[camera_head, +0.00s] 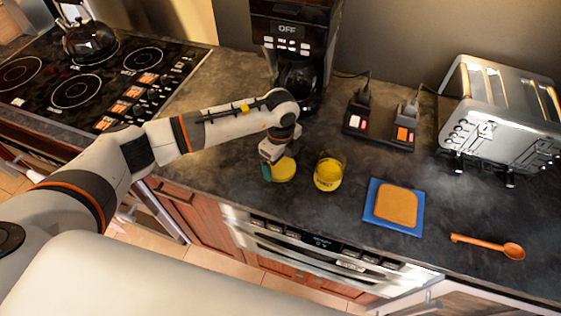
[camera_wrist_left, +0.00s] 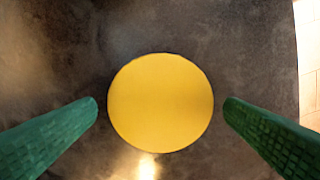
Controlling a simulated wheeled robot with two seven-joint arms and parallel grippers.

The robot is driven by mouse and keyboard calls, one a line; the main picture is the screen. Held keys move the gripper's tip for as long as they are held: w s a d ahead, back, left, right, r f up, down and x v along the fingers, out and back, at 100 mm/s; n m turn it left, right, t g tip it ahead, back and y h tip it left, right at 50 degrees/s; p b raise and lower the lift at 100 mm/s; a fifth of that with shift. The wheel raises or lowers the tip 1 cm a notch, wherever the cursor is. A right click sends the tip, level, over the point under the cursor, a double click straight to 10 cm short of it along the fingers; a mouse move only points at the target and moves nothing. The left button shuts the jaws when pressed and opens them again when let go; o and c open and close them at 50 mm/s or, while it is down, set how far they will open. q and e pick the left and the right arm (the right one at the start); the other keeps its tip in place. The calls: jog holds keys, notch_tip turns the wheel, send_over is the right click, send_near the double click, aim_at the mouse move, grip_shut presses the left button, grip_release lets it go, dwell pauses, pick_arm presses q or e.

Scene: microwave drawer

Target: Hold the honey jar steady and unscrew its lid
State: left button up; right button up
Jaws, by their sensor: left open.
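The honey jar (camera_head: 328,174) is a small glass jar with yellow honey, upright on the dark counter, and no lid shows on it. The round yellow lid (camera_head: 284,170) appears to lie on the counter just left of the jar. My left gripper (camera_head: 277,168) is above the lid, pointing down. In the left wrist view the lid (camera_wrist_left: 161,103) sits between the two green fingers of my left gripper (camera_wrist_left: 161,104). The fingers are open, with a gap on each side of the lid. My right gripper is not in view.
A blue board (camera_head: 372,214) with a slice of bread (camera_head: 396,205) and a wooden spoon (camera_head: 488,245) lie to the right. A coffee maker (camera_head: 292,40), power sockets (camera_head: 380,127) and a toaster (camera_head: 500,115) stand behind. A stovetop (camera_head: 90,85) is at the left.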

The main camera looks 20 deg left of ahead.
aim_at(281, 165)
pick_arm(q)
notch_tip(281, 165, up, 11)
jog(key=b, duration=0.3)
jog(key=shift+d, duration=0.1)
dwell(1.0)
